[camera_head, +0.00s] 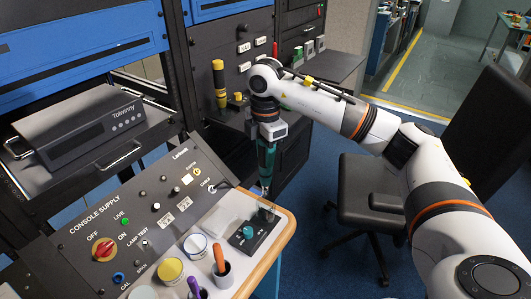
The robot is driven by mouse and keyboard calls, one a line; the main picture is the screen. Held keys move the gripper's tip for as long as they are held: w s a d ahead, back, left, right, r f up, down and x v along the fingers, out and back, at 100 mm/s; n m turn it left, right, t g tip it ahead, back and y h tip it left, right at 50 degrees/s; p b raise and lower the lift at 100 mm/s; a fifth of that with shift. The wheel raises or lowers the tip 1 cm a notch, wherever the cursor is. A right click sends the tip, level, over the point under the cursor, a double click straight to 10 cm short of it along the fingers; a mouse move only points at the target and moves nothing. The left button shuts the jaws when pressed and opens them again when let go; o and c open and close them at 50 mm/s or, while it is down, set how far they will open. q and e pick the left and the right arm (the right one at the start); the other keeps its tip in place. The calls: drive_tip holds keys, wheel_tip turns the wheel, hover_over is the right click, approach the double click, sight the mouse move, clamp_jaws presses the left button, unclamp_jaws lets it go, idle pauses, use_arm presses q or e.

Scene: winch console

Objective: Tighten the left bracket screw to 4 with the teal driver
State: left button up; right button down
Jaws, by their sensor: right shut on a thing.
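My right gripper (267,150) comes in from the upper right and points down above the right end of the desk. It is shut on what looks like the teal driver (266,166), held nearly upright with its narrow end down. The lower end is close to a small dark block (262,238) with a teal knob (248,232). I cannot tell whether it touches anything. I cannot make out the left bracket screw or its scale. My left gripper is not in view.
The console panel (125,222) with a red knob (104,249) slopes left of the desk (272,252). Cups (222,274) and jars (171,269) stand at the desk front. A grey Totenny unit (95,125) sits in the rack. A black chair (372,190) is behind my right arm.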

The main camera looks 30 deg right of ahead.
drive_tip(key=shift+r, duration=0.5)
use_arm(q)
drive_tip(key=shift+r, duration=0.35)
use_arm(e)
drive_tip(key=shift+f, duration=0.1)
